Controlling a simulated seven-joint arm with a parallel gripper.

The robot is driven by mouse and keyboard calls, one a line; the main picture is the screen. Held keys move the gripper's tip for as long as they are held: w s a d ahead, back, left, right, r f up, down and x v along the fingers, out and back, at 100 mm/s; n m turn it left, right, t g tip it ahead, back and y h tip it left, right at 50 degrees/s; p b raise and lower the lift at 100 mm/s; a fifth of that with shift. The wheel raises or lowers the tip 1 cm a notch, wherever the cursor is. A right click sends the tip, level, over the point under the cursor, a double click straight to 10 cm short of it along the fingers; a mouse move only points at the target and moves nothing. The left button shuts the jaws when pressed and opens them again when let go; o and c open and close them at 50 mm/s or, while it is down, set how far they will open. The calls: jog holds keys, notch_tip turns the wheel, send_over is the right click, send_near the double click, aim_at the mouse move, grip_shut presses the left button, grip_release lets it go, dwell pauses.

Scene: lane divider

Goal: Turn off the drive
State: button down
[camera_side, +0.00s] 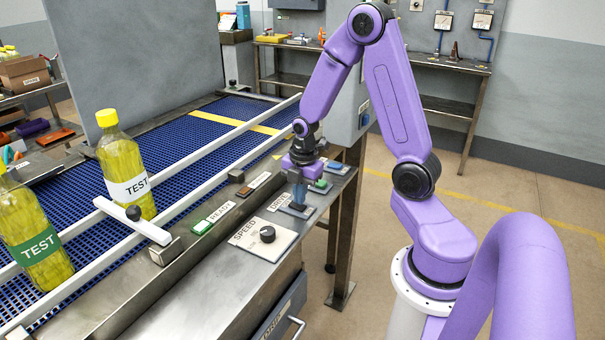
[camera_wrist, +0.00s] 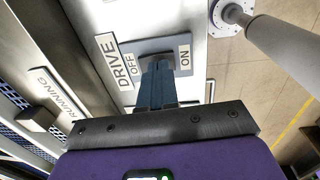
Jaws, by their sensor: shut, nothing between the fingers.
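The drive switch (camera_wrist: 152,57) is in the wrist view, on a pale panel marked DRIVE, with an OFF label (camera_wrist: 130,66) on its left and an ON label (camera_wrist: 185,57) on its right. In the side view its dark base (camera_side: 297,211) sits on the console's right part. My gripper (camera_wrist: 156,70) is shut and empty, its blue fingers pointing down at the switch between the two labels. In the side view my gripper (camera_side: 298,204) is right at the switch; I cannot tell if it touches. The fingers hide the lever, so its position cannot be told.
A SPEED knob (camera_side: 267,234) and a green READY lamp (camera_side: 202,227) are beside the switch. More buttons (camera_side: 320,186) lie just behind my gripper. Two yellow TEST bottles (camera_side: 124,170) stand on the blue conveyor (camera_side: 180,150), near a white divider arm (camera_side: 150,226). A RUNNING label (camera_wrist: 57,97) shows in the wrist view.

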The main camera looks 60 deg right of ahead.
notch_tip(320, 180, up, 13)
jog(key=s, duration=0.1)
jog(key=shift+s+r, duration=0.15)
jog(key=shift+s, duration=0.2)
dwell(0.3)
jog(key=shift+w+d, duration=0.15)
jog(key=shift+w, duration=0.6)
jog(key=f, duration=0.4)
jog(key=w+f, duration=0.1)
jog(key=f, duration=0.9)
jog(key=shift+w, duration=0.35)
